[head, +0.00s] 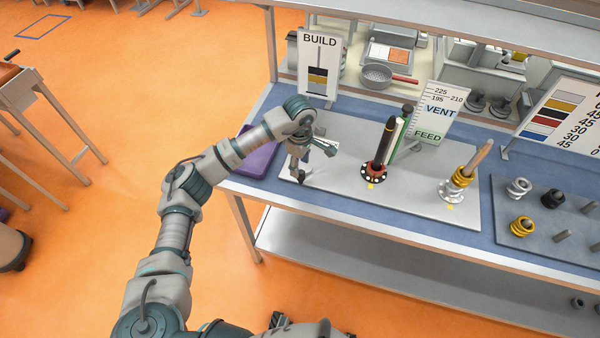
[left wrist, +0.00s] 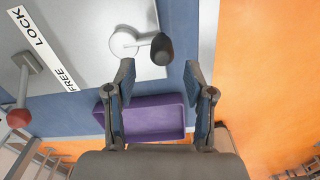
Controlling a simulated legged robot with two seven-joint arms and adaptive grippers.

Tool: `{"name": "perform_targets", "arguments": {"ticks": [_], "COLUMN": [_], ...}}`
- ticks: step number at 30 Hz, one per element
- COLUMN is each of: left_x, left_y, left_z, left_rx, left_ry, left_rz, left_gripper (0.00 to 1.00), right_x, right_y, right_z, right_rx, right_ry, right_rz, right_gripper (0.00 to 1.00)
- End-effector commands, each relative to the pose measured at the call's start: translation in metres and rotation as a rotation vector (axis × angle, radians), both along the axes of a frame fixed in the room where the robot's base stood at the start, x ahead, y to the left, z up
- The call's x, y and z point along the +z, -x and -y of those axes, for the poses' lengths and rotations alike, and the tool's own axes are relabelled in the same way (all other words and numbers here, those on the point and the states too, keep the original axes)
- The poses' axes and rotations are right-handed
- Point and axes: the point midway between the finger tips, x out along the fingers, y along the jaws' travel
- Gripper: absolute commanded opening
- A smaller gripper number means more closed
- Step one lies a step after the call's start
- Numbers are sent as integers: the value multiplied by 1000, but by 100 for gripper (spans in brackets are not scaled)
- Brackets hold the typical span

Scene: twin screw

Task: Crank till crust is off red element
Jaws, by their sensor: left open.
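My left gripper (head: 302,172) is over the left end of the light grey board. In the left wrist view its two fingers (left wrist: 158,80) are apart with nothing between them. Just beyond the fingertips is a small crank, a white disc (left wrist: 122,42) with an arm ending in a black knob (left wrist: 162,49); the gripper is not closed on it. A red part (head: 381,166) shows low on an upright post with a dark shaft (head: 386,139) and a black flange. Whether crust is on it is too small to tell. My right gripper is not in view.
A LOCK/FREE strip (left wrist: 42,48) lies beside a lever with a red knob (left wrist: 18,117). A purple tray (head: 254,160) is left of the board. A BUILD sign (head: 319,62) stands behind.

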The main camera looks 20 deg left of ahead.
Motion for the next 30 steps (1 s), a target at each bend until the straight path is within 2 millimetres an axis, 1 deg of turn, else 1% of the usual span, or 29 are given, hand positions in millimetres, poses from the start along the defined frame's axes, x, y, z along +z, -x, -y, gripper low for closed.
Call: {"name": "perform_targets", "arguments": {"ticks": [1,3,6,9,13,20,23,24,27,30], "left_x": [-10,-23,-38,-48,-53,-54,-54,-54,-54,-54], "left_y": [1,1,0,0,0,0,0,0,-1,-1], "left_z": [0,1,2,2,1,0,0,0,0,0], "left_rx": [0,-1,0,0,0,0,0,0,0,1], "left_ry": [1,0,0,0,1,1,1,1,1,1], "left_rz": [-2,-2,-2,-1,0,1,1,1,1,1], "left_gripper": [54,54,54,54,54,54,31,21,0,0], "right_x": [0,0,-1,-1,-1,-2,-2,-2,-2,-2], "right_y": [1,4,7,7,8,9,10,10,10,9], "right_z": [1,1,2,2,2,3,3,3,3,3], "right_rx": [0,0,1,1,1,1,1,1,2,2], "right_ry": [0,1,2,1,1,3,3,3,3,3], "right_rz": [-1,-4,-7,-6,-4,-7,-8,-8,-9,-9], "right_gripper": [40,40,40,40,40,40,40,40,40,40]}}
